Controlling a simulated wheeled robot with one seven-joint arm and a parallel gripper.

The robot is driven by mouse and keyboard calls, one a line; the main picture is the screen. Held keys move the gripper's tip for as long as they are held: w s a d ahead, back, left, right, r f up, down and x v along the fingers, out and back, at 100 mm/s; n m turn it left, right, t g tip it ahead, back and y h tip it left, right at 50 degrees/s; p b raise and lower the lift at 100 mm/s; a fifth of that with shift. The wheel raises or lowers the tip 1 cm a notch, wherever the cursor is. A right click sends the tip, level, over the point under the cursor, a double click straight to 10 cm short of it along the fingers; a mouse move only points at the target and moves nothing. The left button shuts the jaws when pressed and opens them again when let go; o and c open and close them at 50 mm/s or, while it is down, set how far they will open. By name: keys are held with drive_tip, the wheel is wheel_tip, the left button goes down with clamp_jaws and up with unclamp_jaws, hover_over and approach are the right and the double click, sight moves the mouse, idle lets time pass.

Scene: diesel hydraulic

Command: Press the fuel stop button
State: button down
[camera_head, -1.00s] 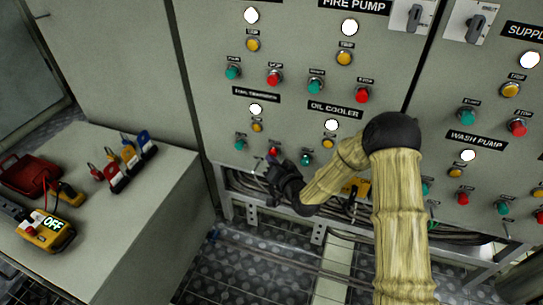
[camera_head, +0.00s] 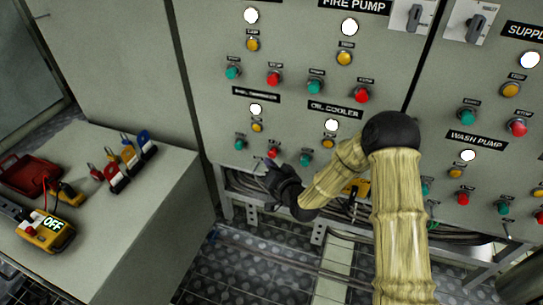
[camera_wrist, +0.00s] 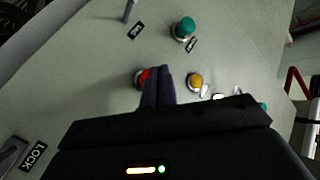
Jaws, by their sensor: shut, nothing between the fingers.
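The small label that seems to read fuel transfer (camera_head: 256,95) is on the grey cabinet, left of the oil cooler label. Below it are a white lamp (camera_head: 256,109), a yellow button (camera_head: 257,127), a green button (camera_head: 240,144) and a red stop button (camera_head: 273,153). My gripper (camera_head: 264,167) is shut and empty, its tips just below and left of that red button. In the wrist view my shut fingers (camera_wrist: 158,87) partly cover a red button (camera_wrist: 142,77). I cannot tell whether they touch it.
The oil cooler's green button (camera_head: 306,159) is close to the right. Cables and a metal frame (camera_head: 290,215) run under the cabinet. A side bench (camera_head: 130,215) at the left holds padlocks (camera_head: 117,178), a red case (camera_head: 30,176) and a yellow meter (camera_head: 47,233).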

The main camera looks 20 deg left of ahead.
drive_tip(key=s, duration=0.5)
drive_tip(key=shift+a, duration=0.2)
idle(0.3)
idle(0.7)
